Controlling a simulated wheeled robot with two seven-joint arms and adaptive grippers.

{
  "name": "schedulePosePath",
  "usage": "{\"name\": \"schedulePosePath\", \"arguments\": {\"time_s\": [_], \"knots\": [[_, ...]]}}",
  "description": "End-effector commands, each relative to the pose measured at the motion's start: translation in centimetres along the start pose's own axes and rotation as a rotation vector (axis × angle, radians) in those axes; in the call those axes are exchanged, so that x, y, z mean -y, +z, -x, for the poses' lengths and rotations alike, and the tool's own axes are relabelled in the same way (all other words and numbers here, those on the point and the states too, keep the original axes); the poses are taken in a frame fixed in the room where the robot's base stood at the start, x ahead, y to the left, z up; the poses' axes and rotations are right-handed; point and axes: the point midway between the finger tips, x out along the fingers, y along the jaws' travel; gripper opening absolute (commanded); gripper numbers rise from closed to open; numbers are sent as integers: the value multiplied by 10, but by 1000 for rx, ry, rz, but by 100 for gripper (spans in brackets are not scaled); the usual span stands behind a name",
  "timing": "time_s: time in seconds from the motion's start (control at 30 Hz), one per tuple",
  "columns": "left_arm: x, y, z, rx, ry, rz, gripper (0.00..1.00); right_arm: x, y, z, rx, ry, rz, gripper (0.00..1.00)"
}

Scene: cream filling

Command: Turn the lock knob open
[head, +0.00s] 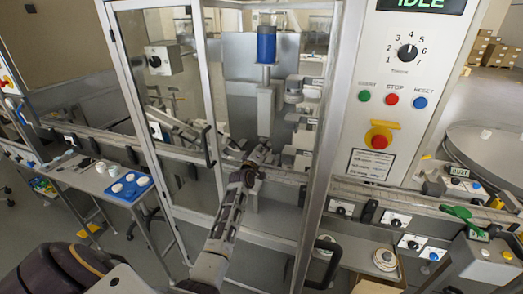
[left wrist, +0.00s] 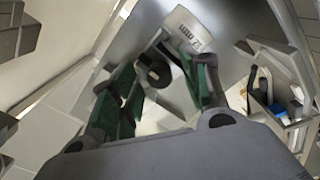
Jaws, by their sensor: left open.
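In the head view my left gripper (head: 257,158) is in front of the glazed cabinet, and the knob is hidden there. My right gripper is out of view.
The cabinet door has a black handle (head: 208,146). At right, a control panel (head: 375,115) bears a numbered dial (head: 407,53), coloured buttons and a red emergency stop (head: 380,138). A conveyor rail (head: 420,204) runs along the front. A blue tray (head: 128,189) lies at left.

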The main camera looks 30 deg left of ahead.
Motion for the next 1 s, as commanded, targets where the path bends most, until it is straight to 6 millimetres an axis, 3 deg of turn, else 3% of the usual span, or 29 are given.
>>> {"name": "schedulePosePath", "arguments": {"time_s": [0.37,1.0], "knots": [[0,0,8,-1,1,0,46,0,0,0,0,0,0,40],[1,0,65,0,-1,0,46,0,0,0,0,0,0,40]]}}
